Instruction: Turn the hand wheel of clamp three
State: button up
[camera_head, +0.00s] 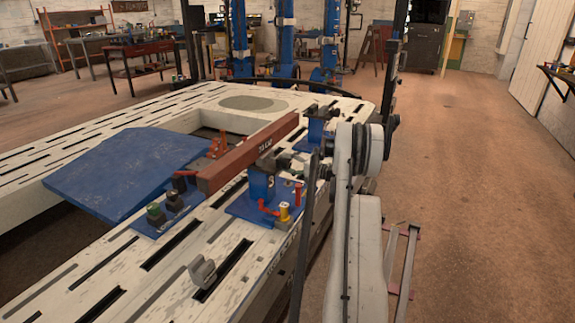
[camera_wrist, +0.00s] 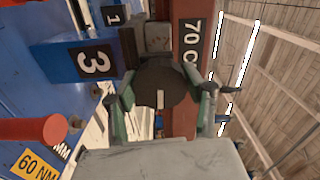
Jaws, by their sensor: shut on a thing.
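Clamp three is a blue block (camera_head: 262,186) beside the red beam in the head view. In the wrist view its blue side bears a white 3 on a black plate (camera_wrist: 93,63). Its hand wheel, a dark round disc (camera_wrist: 160,77) with a pale mark, sits in the middle of the wrist view, in front of the red beam. My gripper (camera_wrist: 162,100) is shut on the hand wheel, with one green-sided finger on each side of its rim. In the head view my arm reaches in from the right and the wheel is hard to make out.
The red beam (camera_head: 245,155) lies along the slotted white bench frame (camera_head: 215,225). Red and yellow posts (camera_head: 284,212) stand close to clamp three. Another blue clamp (camera_head: 317,128) stands farther back. A blue ramp plate (camera_head: 125,170) lies left. The floor at the right is mostly clear.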

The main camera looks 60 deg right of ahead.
jog(key=m, duration=1)
jog(key=shift+r+m, duration=0.1)
jog(key=shift+m, duration=0.3)
jog(key=shift+d+m, duration=0.1)
jog(key=shift+m, duration=1.8)
jog(key=o, duration=1.2)
jog(key=shift+s, duration=0.1)
jog(key=s, duration=0.4)
jog(key=s+d, duration=0.1)
jog(key=s, duration=0.6)
jog(key=shift+s+d, duration=0.4)
